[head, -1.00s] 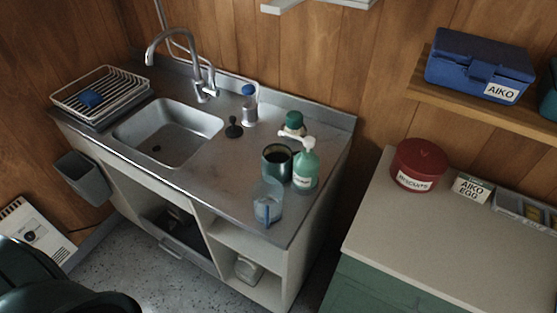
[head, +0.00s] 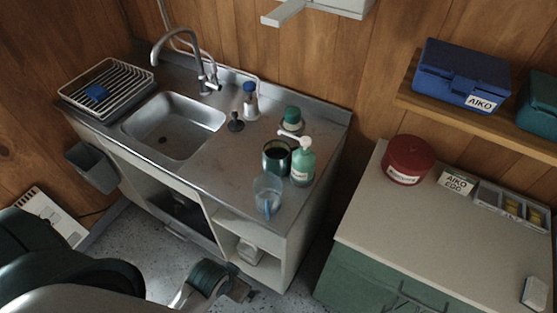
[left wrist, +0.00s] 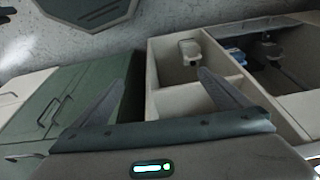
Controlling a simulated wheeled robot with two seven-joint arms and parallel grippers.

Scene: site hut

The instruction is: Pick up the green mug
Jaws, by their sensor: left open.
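The dark green mug (head: 276,158) stands upright on the steel sink counter (head: 215,165), right of the basin. A green pump bottle (head: 302,165) stands close at its right and partly overlaps it. A clear jug (head: 267,195) stands just in front of it. My left gripper (head: 238,290) is low at the bottom of the head view, in front of the sink unit and well below the mug. In the left wrist view its two fingers (left wrist: 160,88) are spread apart with nothing between them. The mug is not seen in that view. My right gripper is not in view.
A green-capped container (head: 292,121) stands behind the mug. A sink plunger (head: 235,122) and spray bottle (head: 250,101) stand left of it. The counter's front edge and open shelves (head: 250,245) lie between my left gripper and the mug. A green cabinet (head: 375,270) stands at the right.

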